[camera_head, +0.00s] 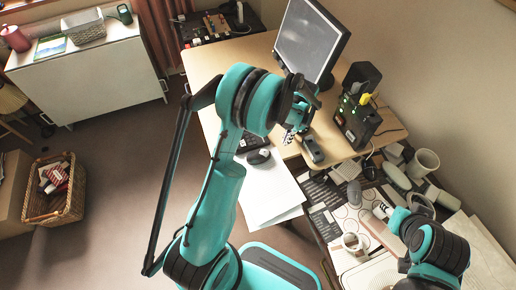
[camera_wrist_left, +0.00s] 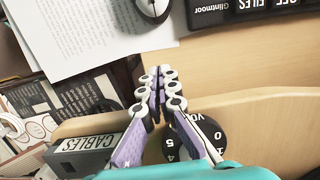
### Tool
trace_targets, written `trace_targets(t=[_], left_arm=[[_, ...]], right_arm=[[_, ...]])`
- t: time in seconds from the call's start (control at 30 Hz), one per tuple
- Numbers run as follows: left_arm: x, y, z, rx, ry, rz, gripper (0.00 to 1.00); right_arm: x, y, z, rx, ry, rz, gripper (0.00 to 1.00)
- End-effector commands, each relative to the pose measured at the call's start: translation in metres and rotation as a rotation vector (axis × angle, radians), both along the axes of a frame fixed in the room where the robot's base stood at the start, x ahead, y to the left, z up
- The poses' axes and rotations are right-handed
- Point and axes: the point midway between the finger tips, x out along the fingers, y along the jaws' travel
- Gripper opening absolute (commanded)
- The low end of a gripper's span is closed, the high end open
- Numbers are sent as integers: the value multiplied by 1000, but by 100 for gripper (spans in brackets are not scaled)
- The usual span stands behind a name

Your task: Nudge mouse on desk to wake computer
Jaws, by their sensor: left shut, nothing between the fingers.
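The mouse (camera_head: 258,156) is small and dark and lies at the paper's upper edge in the head view, just right of my left arm. In the left wrist view the mouse (camera_wrist_left: 152,8) is cut off by the top edge, pale with a dark part, on or beside printed paper. My left gripper (camera_head: 289,136) is shut and empty, right of the mouse in the head view. In the left wrist view its fingertips (camera_wrist_left: 161,85) are together, apart from the mouse. The monitor (camera_head: 311,42) has a grey screen. My right gripper (camera_head: 382,211) is small and partly hidden.
White paper (camera_head: 270,194) lies at the desk's front edge. A dark device (camera_head: 312,149) and a black organizer (camera_head: 357,120) stand right of my left gripper. A box marked CABLES (camera_wrist_left: 82,150) and a numbered dial (camera_wrist_left: 208,132) are close below the fingers. Clutter fills the right side.

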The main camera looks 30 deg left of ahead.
Motion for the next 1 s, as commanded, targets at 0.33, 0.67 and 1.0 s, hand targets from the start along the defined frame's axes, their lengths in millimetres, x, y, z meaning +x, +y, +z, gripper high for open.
trace_targets(t=[0.33, 0.67, 1.0], left_arm=[[-19, 18, -14, 1, 25, -17, 0], [-72, 64, -14, 2, 23, -15, 0], [-90, 79, -28, 1, 23, -19, 0]], right_arm=[[0, 0, -5, 0, 0, 0, 40], [0, 0, -19, 0, 0, 0, 40], [0, 0, -38, 0, 0, 0, 40]])
